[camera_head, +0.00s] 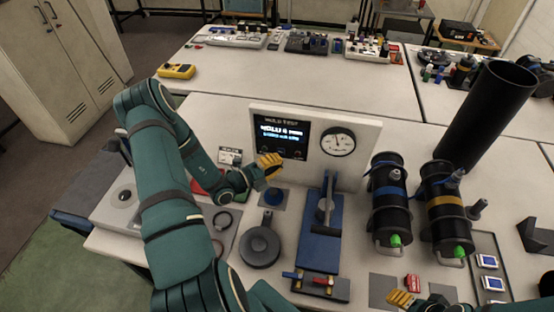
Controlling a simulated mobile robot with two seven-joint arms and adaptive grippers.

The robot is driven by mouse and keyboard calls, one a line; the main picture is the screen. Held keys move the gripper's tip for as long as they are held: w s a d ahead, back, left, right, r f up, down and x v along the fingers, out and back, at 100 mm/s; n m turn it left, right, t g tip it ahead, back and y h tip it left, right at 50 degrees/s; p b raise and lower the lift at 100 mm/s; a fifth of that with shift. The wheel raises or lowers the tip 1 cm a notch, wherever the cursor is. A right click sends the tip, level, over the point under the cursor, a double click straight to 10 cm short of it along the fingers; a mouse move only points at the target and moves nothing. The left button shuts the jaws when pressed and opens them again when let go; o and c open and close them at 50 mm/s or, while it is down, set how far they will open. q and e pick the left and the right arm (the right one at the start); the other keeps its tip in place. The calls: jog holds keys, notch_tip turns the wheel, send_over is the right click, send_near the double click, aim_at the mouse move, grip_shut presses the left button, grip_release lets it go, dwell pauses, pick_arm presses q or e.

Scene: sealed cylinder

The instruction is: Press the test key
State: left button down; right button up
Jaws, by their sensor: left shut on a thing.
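The white test panel (372,128) stands upright at the middle of the bench. It has a lit screen (281,132) headed "HOLD TEST" and a round gauge (338,142). Small dark round shapes show below the screen text; I cannot tell which is the test key. My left gripper (269,162) has yellow fingertips at the panel's lower left, overlapping the screen's lower edge. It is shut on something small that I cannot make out. Whether it touches the panel is unclear. My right gripper (402,298) shows only partly at the bottom edge; its jaw opening is unclear.
A blue stand with a lever (321,225) and a grey round part (260,246) are below the panel. Black cylinders with a blue band (391,190) and yellow band (446,200) stand right. A tall black tube (487,115) rises behind them.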

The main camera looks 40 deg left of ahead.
jog(key=shift+s+d+f+b, duration=0.1)
jog(key=shift+s+f+b, duration=0.15)
jog(key=shift+b, duration=0.1)
jog(key=shift+d, duration=0.1)
pick_arm(q)
jog(key=v, duration=1)
jog(key=shift+s+d, duration=0.25)
jog(key=shift+s, duration=0.1)
pick_arm(e)
jog(key=shift+w, duration=0.1)
